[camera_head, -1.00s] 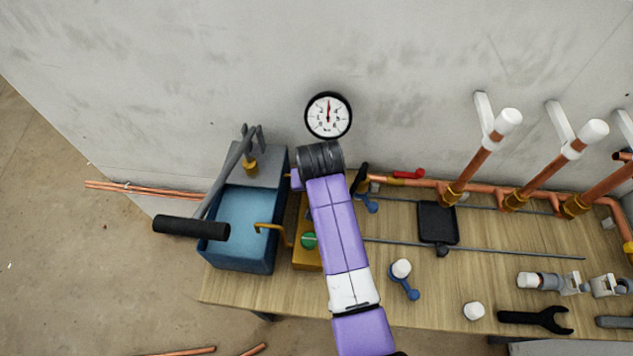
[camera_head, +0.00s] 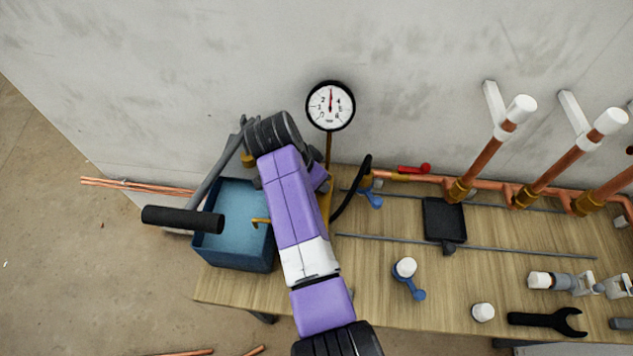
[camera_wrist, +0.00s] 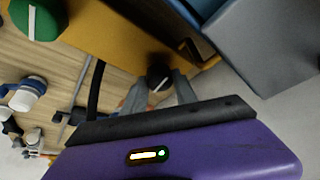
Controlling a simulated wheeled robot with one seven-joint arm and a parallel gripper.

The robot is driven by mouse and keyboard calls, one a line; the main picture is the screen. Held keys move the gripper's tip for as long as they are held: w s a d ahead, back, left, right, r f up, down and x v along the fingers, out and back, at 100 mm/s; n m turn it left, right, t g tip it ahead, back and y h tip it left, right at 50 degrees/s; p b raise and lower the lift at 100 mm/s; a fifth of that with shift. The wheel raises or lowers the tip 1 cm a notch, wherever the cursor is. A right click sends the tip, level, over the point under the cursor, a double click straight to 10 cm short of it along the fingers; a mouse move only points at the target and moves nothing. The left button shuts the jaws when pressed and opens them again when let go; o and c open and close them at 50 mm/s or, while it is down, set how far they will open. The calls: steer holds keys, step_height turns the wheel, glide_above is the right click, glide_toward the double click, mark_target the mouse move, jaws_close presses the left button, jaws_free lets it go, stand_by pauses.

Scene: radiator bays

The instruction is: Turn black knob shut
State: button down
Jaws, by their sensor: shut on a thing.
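The black knob (camera_wrist: 158,78), with a white line on its face, sits on the side of a yellow block (camera_wrist: 118,38) in the wrist view. The white line runs at a slant in the picture. My gripper (camera_wrist: 160,86) has its two grey fingers on either side of the knob and is shut on it. A green knob (camera_wrist: 36,18) with a white line sits on the same block. In the head view my arm hides the black knob, the green knob, my fingers and most of the block.
A blue water tank (camera_head: 211,252) with a black-gripped lever (camera_head: 183,220) stands left of my arm. A pressure gauge (camera_head: 330,106) rises behind it; its red needle points up. A black hose (camera_head: 352,195), copper pipes and tools lie to the right on the bench (camera_head: 345,290).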

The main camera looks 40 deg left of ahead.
steer(key=shift+m+b, duration=0.35)
steer(key=shift+m, duration=0.25)
steer(key=shift+h, duration=0.3)
steer(key=c, duration=1)
jaws_free()
steer(key=shift+o, duration=0.2)
steer(key=b+v, duration=0.1)
steer(key=v, duration=0.6)
steer(key=shift+r, duration=0.4)
steer(key=shift+s, duration=0.15)
